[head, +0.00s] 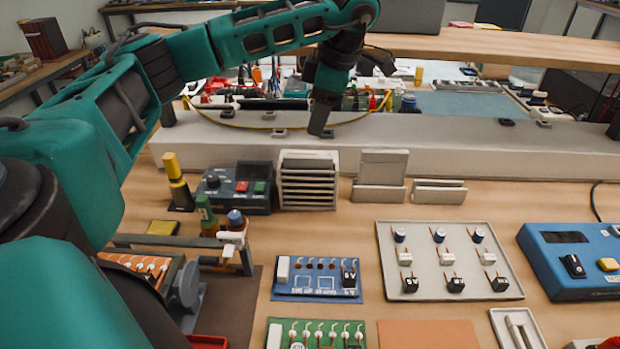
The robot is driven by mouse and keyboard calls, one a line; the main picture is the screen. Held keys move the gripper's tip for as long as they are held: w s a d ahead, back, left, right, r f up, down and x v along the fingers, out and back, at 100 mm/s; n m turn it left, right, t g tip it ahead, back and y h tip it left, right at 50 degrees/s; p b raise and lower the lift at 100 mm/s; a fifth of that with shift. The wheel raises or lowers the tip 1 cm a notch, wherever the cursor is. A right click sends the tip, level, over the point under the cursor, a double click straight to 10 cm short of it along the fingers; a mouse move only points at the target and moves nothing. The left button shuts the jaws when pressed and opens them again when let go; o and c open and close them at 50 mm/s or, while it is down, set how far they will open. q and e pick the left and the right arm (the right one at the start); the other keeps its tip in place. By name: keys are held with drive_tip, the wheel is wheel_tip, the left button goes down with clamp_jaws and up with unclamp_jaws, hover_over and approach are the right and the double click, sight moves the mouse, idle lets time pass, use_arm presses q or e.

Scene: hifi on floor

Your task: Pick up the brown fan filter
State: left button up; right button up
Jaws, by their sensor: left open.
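No thing shows clearly as a brown fan filter. A cream-grey louvred box (308,182) with dark slats stands upright on the wooden bench. A flat orange-brown pad (428,335) lies at the bottom edge, partly cut off; I cannot tell if either is the filter. My right gripper is not in view.
Right of the louvred box stand grey holders (382,180). A black control box (235,188) is on its left. In front lie a blue circuit board (317,280), a parts tray (390,262) and a blue instrument (570,275). Bare bench lies between box and tray.

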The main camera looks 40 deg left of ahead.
use_arm(q)
hover_over(309, 157)
drive_tip(key=d, duration=0.1)
wheel_tip(309, 157, down, 4)
drive_tip(key=f, duration=0.1)
drive_tip(key=shift+d+x, duration=0.15)
drive_tip(key=shift+x, duration=1.05)
drive_tip(key=shift+d+x, duration=0.1)
drive_tip(key=shift+x, duration=1.15)
drive_tip(key=shift+w+f, duration=0.15)
drive_tip(key=shift+f, duration=0.1)
drive_tip(key=shift+c, duration=0.3)
drive_tip(key=shift+d, duration=0.1)
clamp_jaws()
drive_tip(key=shift+f, duration=0.1)
